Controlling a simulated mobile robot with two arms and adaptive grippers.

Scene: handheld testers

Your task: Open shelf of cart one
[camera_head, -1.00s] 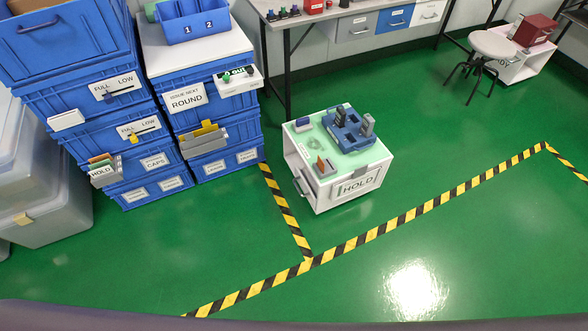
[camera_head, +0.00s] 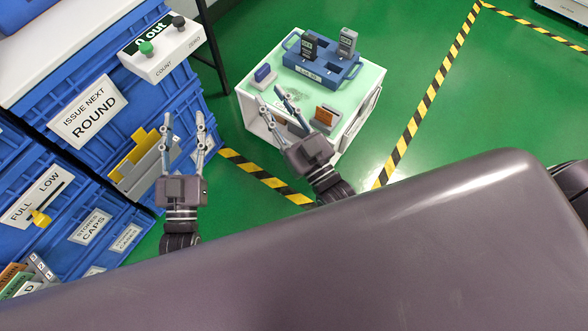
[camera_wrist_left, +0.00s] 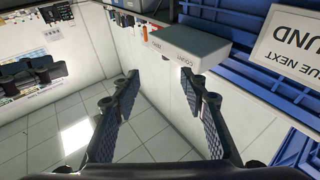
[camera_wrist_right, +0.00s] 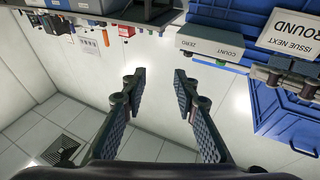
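Cart one is probably the white cart with a pale green top (camera_head: 375,80). Its open side faces my grippers, and the shelf space inside is largely hidden behind my right gripper. My right gripper (camera_head: 271,99) is open and empty, overlapping the cart's near left side in the head view; I cannot tell any contact. My left gripper (camera_head: 184,121) is open and empty, in front of the blue crate stack. Both wrist views show spread fingers with nothing between them.

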